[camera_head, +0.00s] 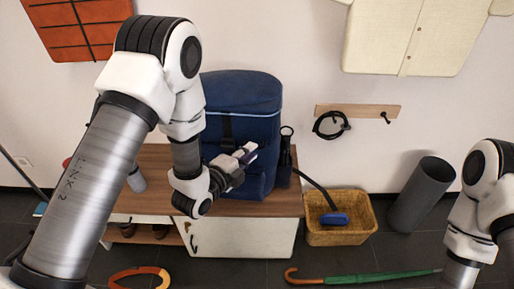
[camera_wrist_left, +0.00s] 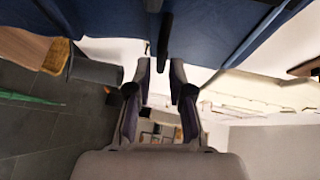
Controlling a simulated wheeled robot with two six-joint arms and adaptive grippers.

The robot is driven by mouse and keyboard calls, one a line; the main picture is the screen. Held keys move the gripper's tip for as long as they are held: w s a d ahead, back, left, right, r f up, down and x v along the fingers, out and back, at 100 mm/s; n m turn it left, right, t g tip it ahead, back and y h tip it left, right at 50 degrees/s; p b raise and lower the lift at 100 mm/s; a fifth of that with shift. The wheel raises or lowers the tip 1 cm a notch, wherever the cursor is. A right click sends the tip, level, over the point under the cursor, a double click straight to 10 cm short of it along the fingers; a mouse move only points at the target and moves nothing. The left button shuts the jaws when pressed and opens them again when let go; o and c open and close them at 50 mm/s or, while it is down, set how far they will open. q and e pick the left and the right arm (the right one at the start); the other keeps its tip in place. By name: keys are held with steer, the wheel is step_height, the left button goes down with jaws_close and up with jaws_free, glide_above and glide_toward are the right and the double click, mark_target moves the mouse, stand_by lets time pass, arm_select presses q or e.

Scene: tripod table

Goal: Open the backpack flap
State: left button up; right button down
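The blue backpack (camera_head: 243,105) stands upright on the wooden bench, with a light blue line around its upper part and a dark strap (camera_head: 228,128) down its front. Its flap looks closed. My left gripper (camera_head: 248,153) is in front of the backpack's lower front. In the left wrist view the two fingers (camera_wrist_left: 160,70) are apart, and the dark strap (camera_wrist_left: 165,35) hangs between or just beyond the tips against the blue fabric (camera_wrist_left: 215,25). I cannot tell whether they touch it. My right arm shows at the right edge; its gripper is out of view.
The bench (camera_head: 151,191) has a white front. A dark bottle or flashlight (camera_head: 286,150) stands right of the backpack. A wicker basket (camera_head: 340,233) with a blue-headed brush, a grey cylinder (camera_head: 420,195) and a green umbrella (camera_head: 370,278) are on the floor to the right.

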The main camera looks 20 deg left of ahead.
arm_select(q)
steer(key=shift+x, duration=1.65)
jaws_close()
steer(key=shift+s+r, duration=0.1)
steer(key=shift+r, duration=0.05)
